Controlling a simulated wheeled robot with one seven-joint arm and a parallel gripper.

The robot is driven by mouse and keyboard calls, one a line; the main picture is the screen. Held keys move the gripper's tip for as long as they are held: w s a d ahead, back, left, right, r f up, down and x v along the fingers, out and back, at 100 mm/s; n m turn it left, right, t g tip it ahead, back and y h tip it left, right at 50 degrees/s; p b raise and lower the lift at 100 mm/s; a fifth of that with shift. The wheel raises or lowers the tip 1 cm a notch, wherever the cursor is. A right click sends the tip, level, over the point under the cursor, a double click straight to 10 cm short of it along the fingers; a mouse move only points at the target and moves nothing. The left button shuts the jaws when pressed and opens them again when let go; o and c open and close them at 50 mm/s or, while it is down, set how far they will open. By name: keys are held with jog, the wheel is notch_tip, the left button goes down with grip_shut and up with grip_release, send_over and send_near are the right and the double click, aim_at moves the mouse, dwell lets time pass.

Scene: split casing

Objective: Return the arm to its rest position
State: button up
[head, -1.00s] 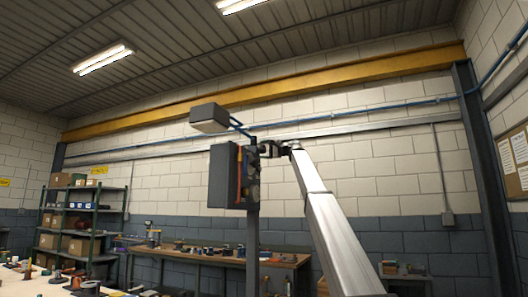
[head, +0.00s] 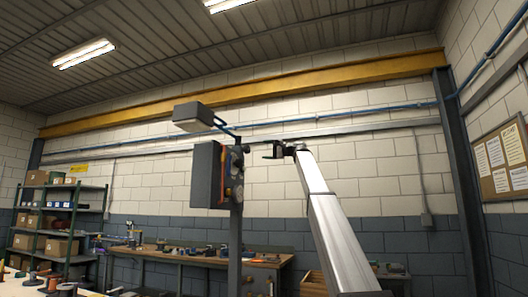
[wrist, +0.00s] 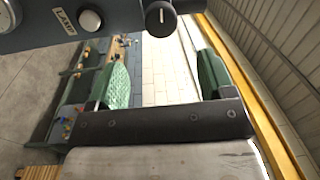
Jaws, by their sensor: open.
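My silver arm reaches up from the bottom of the head view. My gripper (head: 271,150) is at its top end, to the right of the grey casing (head: 207,175) on a post, with a visible gap between them. In the wrist view my gripper (wrist: 163,75) shows two green finger pads wide apart with nothing between them. The casing's dark panel (wrist: 40,38) crosses the top left of that view, with a LAMP label, a round dial and knobs, beyond the fingertips.
A box-shaped lamp (head: 193,117) on a blue arm hangs above the casing. A workbench (head: 180,258) with tools stands behind, shelves (head: 60,215) at the left, and a notice board (head: 501,160) at the right. The air right of my arm looks clear.

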dwell(0.3)
jog(key=d+f+m+h, duration=0.1)
jog(key=d+f+h, duration=0.15)
jog(key=f, duration=2.25)
jog(key=d+f+h, duration=0.1)
jog(key=f+h, duration=0.3)
jog(key=f, duration=2.2)
jog(key=s+d+f+h, duration=0.15)
jog(key=s+f, duration=0.25)
jog(key=f, duration=0.6)
jog(key=s+d+f+g+h, duration=0.15)
jog(key=s+f, duration=0.35)
jog(key=f, duration=0.5)
jog(key=s+d+f+h, duration=0.15)
jog(key=s+f, duration=0.25)
jog(key=f, duration=0.5)
jog(key=s+d+f+n+g+h, duration=0.1)
jog(key=s+d+f+h, duration=0.1)
jog(key=s+f, duration=0.8)
jog(key=s+d+f+n+g+h, duration=0.1)
jog(key=s+d+f, duration=0.3)
jog(key=s+f, duration=0.5)
jog(key=s+d+f+n+g+h, duration=0.2)
jog(key=s+f, duration=0.8)
jog(key=s, duration=0.7)
jog(key=shift+d+f+g+h, duration=0.3)
jog(key=shift+d+g+h, duration=0.15)
jog(key=shift+d+h, duration=0.45)
